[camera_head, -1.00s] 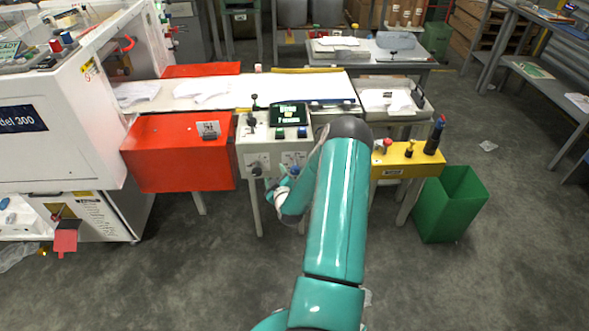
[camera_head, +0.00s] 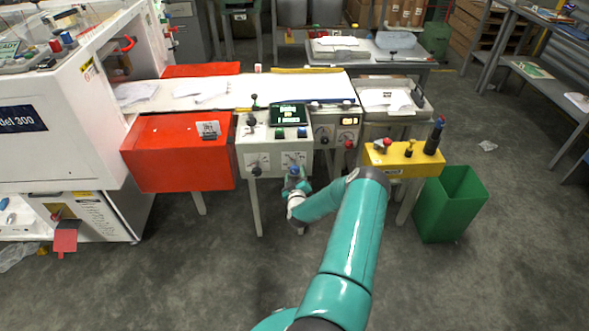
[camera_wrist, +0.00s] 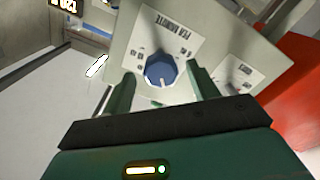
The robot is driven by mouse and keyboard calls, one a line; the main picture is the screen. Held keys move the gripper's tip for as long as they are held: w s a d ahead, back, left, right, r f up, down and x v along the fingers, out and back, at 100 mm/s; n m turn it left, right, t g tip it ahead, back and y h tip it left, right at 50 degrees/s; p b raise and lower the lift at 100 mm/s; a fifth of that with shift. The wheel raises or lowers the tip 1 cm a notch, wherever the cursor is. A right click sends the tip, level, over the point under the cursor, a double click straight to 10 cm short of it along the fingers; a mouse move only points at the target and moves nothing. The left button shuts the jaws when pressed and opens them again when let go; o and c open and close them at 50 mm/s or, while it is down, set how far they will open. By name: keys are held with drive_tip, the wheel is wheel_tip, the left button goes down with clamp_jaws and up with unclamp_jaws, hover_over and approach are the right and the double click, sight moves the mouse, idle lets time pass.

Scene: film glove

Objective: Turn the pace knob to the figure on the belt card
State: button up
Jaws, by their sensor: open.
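The blue knob (camera_wrist: 160,69) is on a white dial plate in the wrist view, between my open fingers with a gap visible on both sides. Upside-down print near it reads "PER MINUTE", and a pale mark shows on the knob's lower edge. My gripper (camera_wrist: 162,75) is open around the knob; contact cannot be told. In the head view the blue knob (camera_head: 294,170) is on the front of the pale control box (camera_head: 248,145), with my gripper just below it. A small card (camera_head: 208,130) stands on the orange guard; its print is too small to read.
A dark knob (camera_head: 257,171) is left of the blue one on the same box. A lit screen (camera_head: 289,113) is on top. A panel with a red knob (camera_head: 348,144) is to the right, then a yellow box (camera_head: 400,160) and a green bin (camera_head: 455,200). The floor in front is clear.

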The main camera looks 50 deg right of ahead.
sight(295, 172)
drive_tip(key=shift+x, duration=2)
drive_tip(key=c, duration=1)
